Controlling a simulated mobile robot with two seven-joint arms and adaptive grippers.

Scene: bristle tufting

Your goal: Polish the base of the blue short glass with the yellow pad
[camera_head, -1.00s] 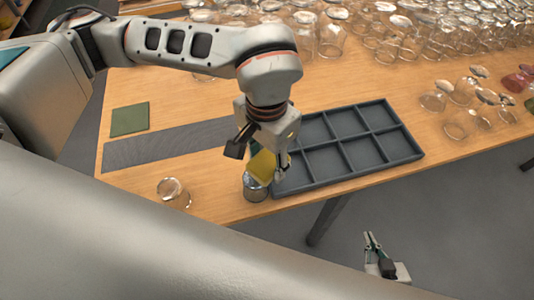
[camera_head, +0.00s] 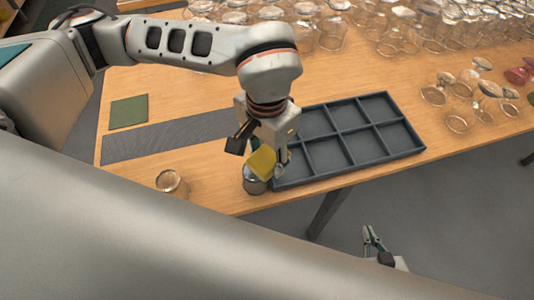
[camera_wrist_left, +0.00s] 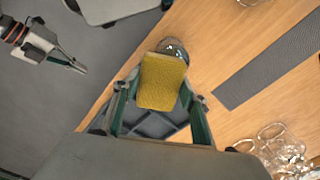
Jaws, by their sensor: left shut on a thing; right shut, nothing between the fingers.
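The yellow pad (camera_head: 262,163) is held between the fingers of my left gripper (camera_head: 261,156). In the left wrist view the pad (camera_wrist_left: 162,82) fills the space between the two fingers. A short glass with a grey-blue look (camera_head: 255,185) stands on the table directly below the pad. The pad hides much of its top, and I cannot tell whether they touch. The glass also shows past the pad's far edge in the left wrist view (camera_wrist_left: 173,47). My right gripper (camera_head: 370,240) is shut and empty, off the table's front edge.
A dark compartment tray (camera_head: 420,153) lies right beside the glass. Another short clear glass (camera_head: 171,182) stands to the left. A grey ribbed strip (camera_head: 165,140) and a green square (camera_head: 129,112) lie behind it. Many glasses crowd the table's back and right.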

